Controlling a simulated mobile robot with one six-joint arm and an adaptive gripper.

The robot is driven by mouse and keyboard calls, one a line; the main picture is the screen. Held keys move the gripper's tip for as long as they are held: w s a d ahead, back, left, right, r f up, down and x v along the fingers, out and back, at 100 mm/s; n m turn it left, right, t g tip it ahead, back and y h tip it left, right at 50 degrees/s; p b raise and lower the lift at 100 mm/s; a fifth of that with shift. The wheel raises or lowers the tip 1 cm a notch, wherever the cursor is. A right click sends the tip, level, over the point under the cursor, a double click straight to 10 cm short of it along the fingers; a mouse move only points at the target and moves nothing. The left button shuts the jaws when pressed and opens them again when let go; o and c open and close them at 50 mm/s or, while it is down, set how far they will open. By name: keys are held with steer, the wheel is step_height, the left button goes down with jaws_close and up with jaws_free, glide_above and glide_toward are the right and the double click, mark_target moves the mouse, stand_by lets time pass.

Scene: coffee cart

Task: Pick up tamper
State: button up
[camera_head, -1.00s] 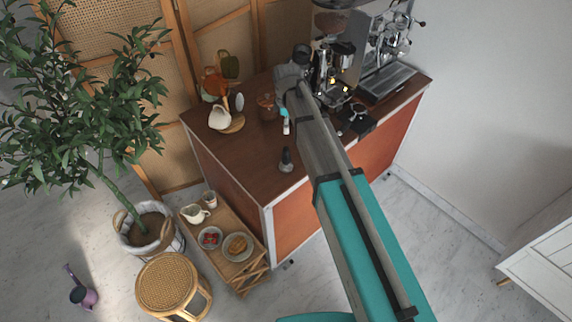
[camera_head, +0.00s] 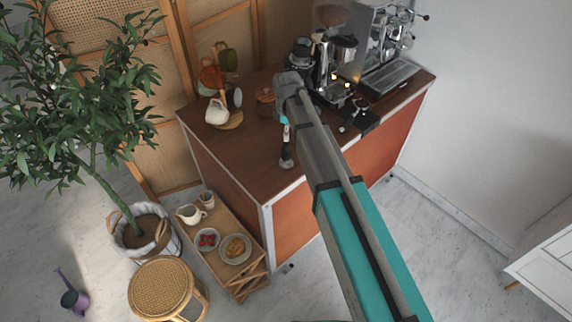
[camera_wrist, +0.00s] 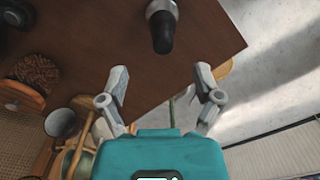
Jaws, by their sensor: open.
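The tamper (camera_head: 286,160) has a dark handle and a silver base, and it stands on the brown cart top near the front left corner. It also shows in the wrist view (camera_wrist: 163,28) at the top middle, near the cart's edge. My gripper (camera_wrist: 161,77) is open and empty, with its two fingers spread. The tamper lies beyond the fingertips, roughly in line with the gap, and apart from them. In the head view my gripper is just behind the tamper, and my arm partly hides it.
A mug rack (camera_head: 230,122) with cups stands at the cart's back left. A grinder (camera_head: 335,75), an espresso machine (camera_head: 385,45) and a portafilter (camera_head: 358,118) are at the right. A low wooden table (camera_head: 222,255) with plates stands left of the cart. The cart top around the tamper is clear.

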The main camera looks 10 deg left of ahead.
mark_target(286, 143)
steer(key=shift+f+b, duration=0.6)
steer(key=shift+f, duration=0.35)
steer(key=shift+f, duration=0.1)
steer(key=shift+s+a+f+b, duration=0.1)
steer(key=shift+f+b, duration=1.15)
steer(key=shift+b, duration=0.05)
steer(key=shift+s+a+f+b, duration=0.1)
steer(key=shift+f+b, duration=1.15)
steer(key=shift+b, duration=0.05)
steer(key=shift+d, duration=0.1)
jaws_close()
